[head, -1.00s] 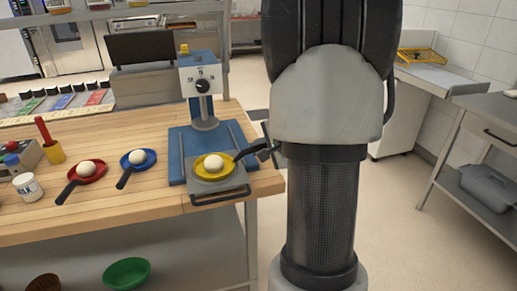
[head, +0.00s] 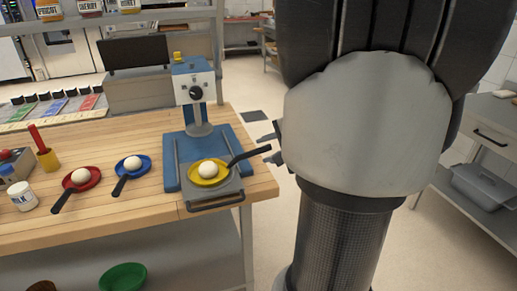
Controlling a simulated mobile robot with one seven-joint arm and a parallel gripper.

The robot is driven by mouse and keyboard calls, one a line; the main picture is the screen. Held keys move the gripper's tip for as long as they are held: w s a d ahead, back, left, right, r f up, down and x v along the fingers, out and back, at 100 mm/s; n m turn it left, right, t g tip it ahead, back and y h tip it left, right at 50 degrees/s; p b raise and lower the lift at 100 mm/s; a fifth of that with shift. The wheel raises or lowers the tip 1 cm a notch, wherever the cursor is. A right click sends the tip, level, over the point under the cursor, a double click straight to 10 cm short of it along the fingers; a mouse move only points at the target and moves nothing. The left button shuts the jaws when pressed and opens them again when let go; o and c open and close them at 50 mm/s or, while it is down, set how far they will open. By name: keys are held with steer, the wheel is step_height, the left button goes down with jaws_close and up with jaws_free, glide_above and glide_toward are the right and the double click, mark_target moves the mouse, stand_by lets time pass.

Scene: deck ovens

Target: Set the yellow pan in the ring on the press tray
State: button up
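The yellow pan (head: 222,179) sits on the grey press tray (head: 202,203), which is slid out at the front of the blue press (head: 198,120). A white dough ball (head: 207,170) lies in the pan. The pan's black handle (head: 252,155) points up and right, past the tray's edge. The ring cannot be made out under the pan. My gripper (head: 271,146) is at the handle's outer end, partly hidden by my arm. Its fingers look spread apart, and I see no grip on the handle.
A blue pan (head: 146,161) and a red pan (head: 92,175), each with a dough ball, lie left on the wooden table (head: 130,208). A white jar (head: 23,197) and a yellow cup (head: 48,160) stand further left. A green bowl (head: 123,278) is on the shelf below.

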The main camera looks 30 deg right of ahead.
steer(key=shift+v, duration=1.2)
stand_by(0.3)
